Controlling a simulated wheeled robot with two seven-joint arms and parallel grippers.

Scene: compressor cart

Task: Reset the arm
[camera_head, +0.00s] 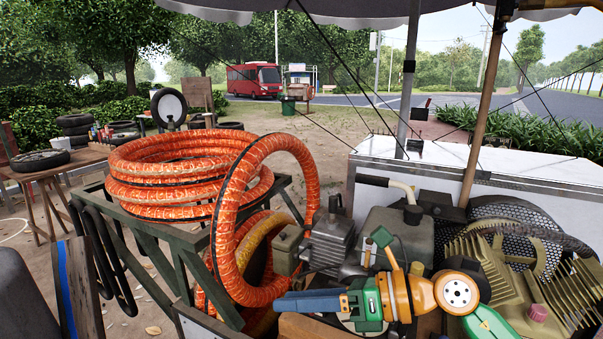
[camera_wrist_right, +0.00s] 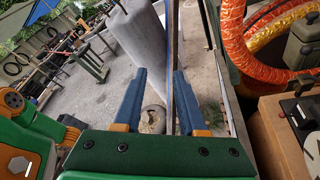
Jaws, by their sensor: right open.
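My right arm reaches in from the lower right of the head view. Its green and orange wrist ends in blue fingers, and the right gripper (camera_head: 280,303) points left, in front of the orange hose and above the cart's near side. In the right wrist view the two blue fingers of the right gripper (camera_wrist_right: 160,72) stand apart with nothing held between them. Grey ground, a thin post and part of a grey cylinder show behind the gap. My left gripper is in neither view.
An orange ribbed hose coil (camera_head: 180,165) lies on a green metal stand (camera_head: 150,222), with a loop hanging toward the cart. The compressor (camera_head: 545,265) with ribbed cylinders fills the lower right. A grey cylinder (camera_wrist_right: 140,40) stands beyond the fingers. A wooden pole (camera_head: 485,110) rises at right.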

